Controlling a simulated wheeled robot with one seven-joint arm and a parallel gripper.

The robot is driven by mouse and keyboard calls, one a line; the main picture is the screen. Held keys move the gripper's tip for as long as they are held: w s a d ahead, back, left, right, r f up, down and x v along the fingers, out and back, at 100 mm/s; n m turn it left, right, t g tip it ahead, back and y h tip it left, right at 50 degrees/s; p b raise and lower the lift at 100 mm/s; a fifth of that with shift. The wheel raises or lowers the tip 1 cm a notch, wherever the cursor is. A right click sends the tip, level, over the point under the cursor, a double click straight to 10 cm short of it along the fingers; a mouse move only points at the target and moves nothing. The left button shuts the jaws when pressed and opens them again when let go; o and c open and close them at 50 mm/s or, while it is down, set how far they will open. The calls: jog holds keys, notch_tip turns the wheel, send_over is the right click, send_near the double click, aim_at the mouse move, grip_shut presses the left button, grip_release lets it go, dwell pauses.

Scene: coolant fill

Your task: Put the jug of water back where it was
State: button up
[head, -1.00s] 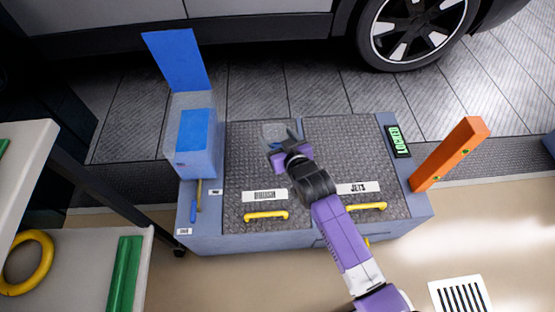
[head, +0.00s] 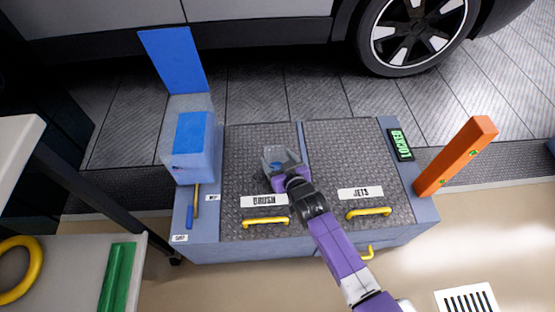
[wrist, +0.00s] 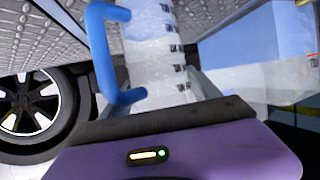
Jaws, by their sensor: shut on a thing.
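The jug (wrist: 150,45) is a clear, graduated vessel with a blue handle (wrist: 105,55), seen close up in the wrist view. My gripper (wrist: 165,100) is shut on the jug; its far end is cut off by the frame. In the head view my gripper (head: 283,168) is over the left BRUSH lid of the grey-blue cabinet, with the small clear jug (head: 281,156) at its tip. I cannot tell how high the jug is above the lid.
A translucent box with a blue front and raised blue lid (head: 193,135) stands left on the cabinet. The JETS lid (head: 350,150) is clear. A LOCKED display (head: 400,144) and orange post (head: 456,157) are at right. A shelf with a yellow ring (head: 20,272) is at left.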

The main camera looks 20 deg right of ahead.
jog(key=shift+f, duration=0.1)
jog(key=o, duration=2)
jog(key=shift+s+r, duration=0.3)
jog(key=p+v, duration=0.3)
jog(key=v, duration=0.8)
jog(key=shift+s+p, duration=0.15)
jog(key=shift+p, duration=0.25)
jog(key=shift+r, duration=0.1)
